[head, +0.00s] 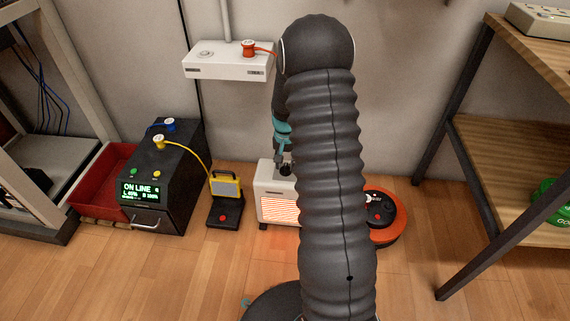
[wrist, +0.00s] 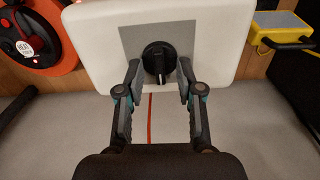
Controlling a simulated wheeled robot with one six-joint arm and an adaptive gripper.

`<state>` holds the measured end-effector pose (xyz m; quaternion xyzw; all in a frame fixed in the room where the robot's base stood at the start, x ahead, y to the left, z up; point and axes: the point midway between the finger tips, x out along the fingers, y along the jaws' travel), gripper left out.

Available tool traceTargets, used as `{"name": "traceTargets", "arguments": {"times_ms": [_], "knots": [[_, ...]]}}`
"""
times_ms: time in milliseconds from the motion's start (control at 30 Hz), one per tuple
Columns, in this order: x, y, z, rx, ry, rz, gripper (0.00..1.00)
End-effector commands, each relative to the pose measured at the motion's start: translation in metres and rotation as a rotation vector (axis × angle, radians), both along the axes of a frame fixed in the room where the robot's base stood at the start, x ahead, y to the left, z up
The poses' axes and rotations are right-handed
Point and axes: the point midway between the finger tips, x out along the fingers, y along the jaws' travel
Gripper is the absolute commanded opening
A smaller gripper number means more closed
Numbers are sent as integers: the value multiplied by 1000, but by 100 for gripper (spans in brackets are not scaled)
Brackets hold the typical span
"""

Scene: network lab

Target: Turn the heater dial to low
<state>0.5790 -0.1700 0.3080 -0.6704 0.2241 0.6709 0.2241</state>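The heater (head: 276,196) is a small white box on the floor with a glowing orange front grille, partly hidden behind my arm in the head view. Its black dial (wrist: 159,60) sits on a grey plate on the white top in the wrist view. My gripper (wrist: 158,74) has its two fingers apart, one on each side of the dial. Gaps show between the fingertips and the dial, and I cannot tell whether either one touches it. In the head view my gripper (head: 284,158) is above the heater's top. The dial's setting marks are not readable.
An orange round device (head: 391,228) stands right of the heater. A yellow work lamp (head: 226,187) and a black power unit (head: 165,180) stand left. A white wall box (head: 227,66) hangs above. A wooden shelf (head: 510,150) is at the right. The front floor is clear.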

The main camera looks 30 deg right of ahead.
Motion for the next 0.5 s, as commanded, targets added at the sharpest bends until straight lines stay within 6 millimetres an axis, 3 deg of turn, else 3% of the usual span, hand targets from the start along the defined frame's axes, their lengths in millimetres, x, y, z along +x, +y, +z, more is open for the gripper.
{"name": "traceTargets", "arguments": {"times_ms": [500], "knots": [[1,0,93,-1,-5,0,36]]}}
